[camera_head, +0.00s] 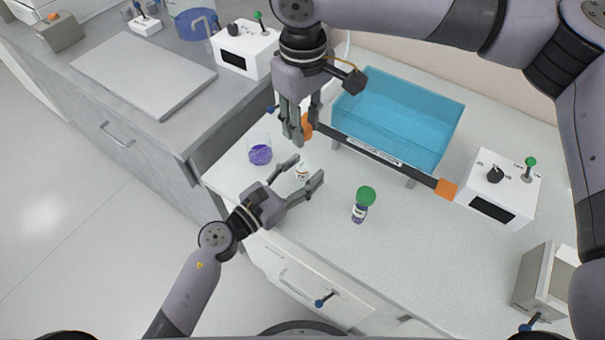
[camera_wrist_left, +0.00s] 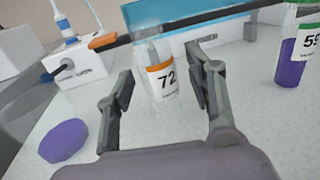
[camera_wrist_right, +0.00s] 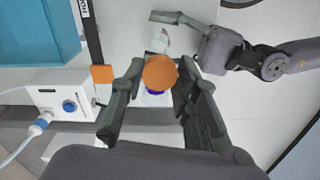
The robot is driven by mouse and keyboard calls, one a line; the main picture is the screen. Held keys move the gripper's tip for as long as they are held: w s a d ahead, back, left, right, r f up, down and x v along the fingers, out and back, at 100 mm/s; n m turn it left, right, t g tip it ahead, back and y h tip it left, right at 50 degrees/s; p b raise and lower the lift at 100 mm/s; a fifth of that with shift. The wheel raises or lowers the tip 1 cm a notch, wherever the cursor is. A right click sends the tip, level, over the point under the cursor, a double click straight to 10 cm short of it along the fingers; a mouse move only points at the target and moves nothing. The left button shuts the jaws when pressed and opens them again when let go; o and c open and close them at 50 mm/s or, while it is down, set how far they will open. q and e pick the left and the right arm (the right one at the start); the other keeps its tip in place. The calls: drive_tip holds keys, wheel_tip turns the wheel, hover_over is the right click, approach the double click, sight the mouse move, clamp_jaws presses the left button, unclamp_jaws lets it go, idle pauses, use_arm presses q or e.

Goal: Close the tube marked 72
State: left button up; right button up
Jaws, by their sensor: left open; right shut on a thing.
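The tube marked 72 (camera_wrist_left: 163,82) is clear with an orange-striped label. It stands upright on the bench, and no cap shows on it. It also shows in the head view (camera_head: 302,174). My left gripper (camera_head: 309,167) is open, low over the bench, with its fingers on either side of this tube. My right gripper (camera_head: 293,132) is above and behind it, pointing down. In the right wrist view it is shut on a round orange cap (camera_wrist_right: 160,73). The cap's underside is hidden.
A green-capped tube marked 59 (camera_head: 362,206) stands to the right. Behind are a dark rail (camera_head: 375,151) with orange ends, a blue bin (camera_head: 400,110) and a white device (camera_head: 500,188).

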use_arm(q)
clamp_jaws()
idle(0.7)
idle(0.3)
